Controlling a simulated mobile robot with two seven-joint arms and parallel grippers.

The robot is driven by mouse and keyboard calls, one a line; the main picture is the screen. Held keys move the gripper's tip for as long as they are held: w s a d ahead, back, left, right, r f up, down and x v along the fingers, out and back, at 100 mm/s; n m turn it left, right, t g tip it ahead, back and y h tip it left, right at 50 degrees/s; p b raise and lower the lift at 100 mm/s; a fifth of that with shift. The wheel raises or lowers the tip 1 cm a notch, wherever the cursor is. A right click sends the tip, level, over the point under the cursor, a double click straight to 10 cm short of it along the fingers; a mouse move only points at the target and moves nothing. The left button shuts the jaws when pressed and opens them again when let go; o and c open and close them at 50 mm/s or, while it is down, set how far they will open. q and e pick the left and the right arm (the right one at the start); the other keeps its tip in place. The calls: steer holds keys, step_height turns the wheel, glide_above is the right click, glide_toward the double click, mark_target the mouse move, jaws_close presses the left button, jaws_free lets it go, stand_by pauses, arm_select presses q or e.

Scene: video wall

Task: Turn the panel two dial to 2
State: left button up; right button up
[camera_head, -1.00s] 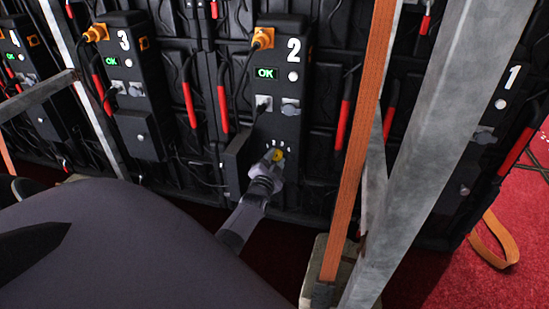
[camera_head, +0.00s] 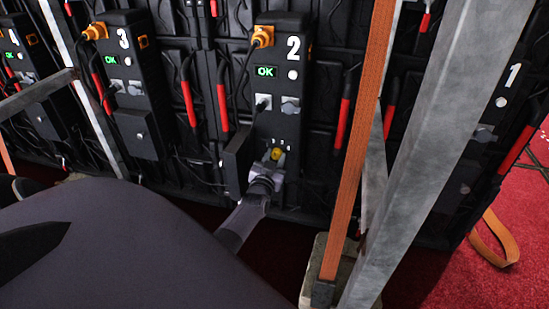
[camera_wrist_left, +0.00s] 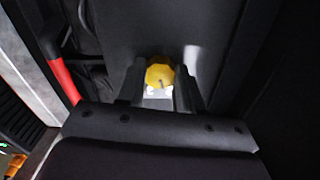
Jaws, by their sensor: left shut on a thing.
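Panel two (camera_head: 278,100) is a tall black unit marked with a white 2 and a green OK display (camera_head: 267,71). Its yellow dial (camera_head: 276,154) sits low on the front, with small white marks just above it. My left gripper (camera_head: 271,162) reaches up to the dial from below and is shut on it. In the left wrist view the yellow dial (camera_wrist_left: 159,76) shows between the two dark fingers (camera_wrist_left: 160,90), with a dark mark on its face. Which number the mark points to cannot be read. My right gripper is not in view.
Panel three (camera_head: 130,75) stands to the left and panel one (camera_head: 495,120) to the right. A grey metal beam (camera_head: 430,130) and an orange strap (camera_head: 360,140) cross in front, right of panel two. Black cables and red handles (camera_head: 222,108) hang beside the panels.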

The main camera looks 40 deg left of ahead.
arm_select(q)
steer(key=shift+n, duration=0.4)
steer(key=o, duration=1)
steer(key=shift+o, duration=0.2)
steer(key=shift+s+d+p, duration=0.3)
steer(key=shift+s+p, duration=0.15)
steer(key=shift+s, duration=0.1)
steer(key=p+v, duration=0.2)
steer(key=v, duration=0.4)
steer(key=shift+p, duration=0.4)
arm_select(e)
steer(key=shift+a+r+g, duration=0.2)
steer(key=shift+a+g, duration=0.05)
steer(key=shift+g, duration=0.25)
